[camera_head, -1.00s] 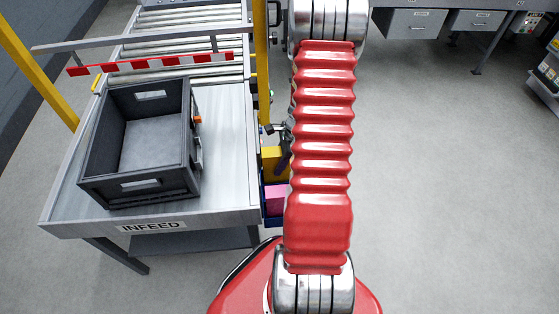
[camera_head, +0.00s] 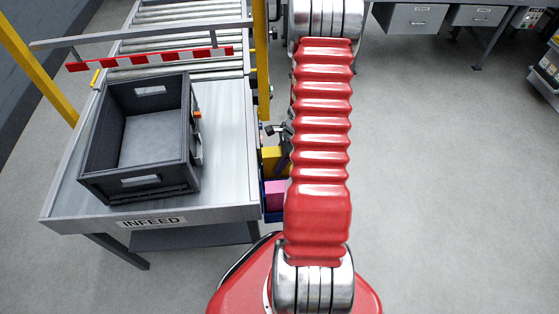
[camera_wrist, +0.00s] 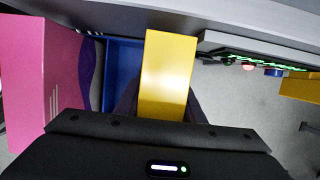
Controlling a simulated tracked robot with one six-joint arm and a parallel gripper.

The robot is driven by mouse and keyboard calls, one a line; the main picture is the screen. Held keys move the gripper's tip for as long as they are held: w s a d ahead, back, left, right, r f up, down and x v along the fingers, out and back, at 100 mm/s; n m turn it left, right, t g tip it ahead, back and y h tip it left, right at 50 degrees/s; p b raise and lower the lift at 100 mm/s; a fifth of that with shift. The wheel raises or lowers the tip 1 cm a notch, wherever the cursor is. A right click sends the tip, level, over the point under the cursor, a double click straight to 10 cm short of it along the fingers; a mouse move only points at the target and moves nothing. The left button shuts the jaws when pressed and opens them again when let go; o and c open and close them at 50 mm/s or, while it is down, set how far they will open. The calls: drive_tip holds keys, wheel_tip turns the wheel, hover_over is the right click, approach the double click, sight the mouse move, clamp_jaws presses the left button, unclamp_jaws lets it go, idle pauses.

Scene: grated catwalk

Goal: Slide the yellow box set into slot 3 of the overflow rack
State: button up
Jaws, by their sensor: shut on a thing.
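The yellow box (camera_wrist: 168,75) stands out in the middle of the wrist view, between the dark fingers of my gripper (camera_wrist: 160,104). My gripper is shut on it. Behind it and to its left is a blue bin-like surface (camera_wrist: 122,65). A pink box (camera_wrist: 30,75) with a purple wavy edge is at the left. In the head view, a yellow patch (camera_head: 273,161), a pink box (camera_head: 275,193) and a blue edge (camera_head: 272,218) show beside the infeed table, partly hidden by my arm. I cannot make out slot numbers or tell which part is the overflow rack.
A grey crate (camera_head: 117,185) sits on the infeed table (camera_head: 225,170), with a roller conveyor behind it. A yellow post (camera_head: 261,60) stands at the table's right edge. Another yellow piece (camera_wrist: 300,88) is at the wrist view's right. The floor right of my arm is clear.

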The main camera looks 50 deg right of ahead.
sight(277, 151)
idle(0.3)
drive_tip(key=o, duration=1.8)
drive_tip(key=shift+o, duration=0.2)
drive_tip(key=shift+r, duration=4)
drive_tip(key=shift+f, duration=2.5)
drive_tip(key=shift+w+r, duration=0.1)
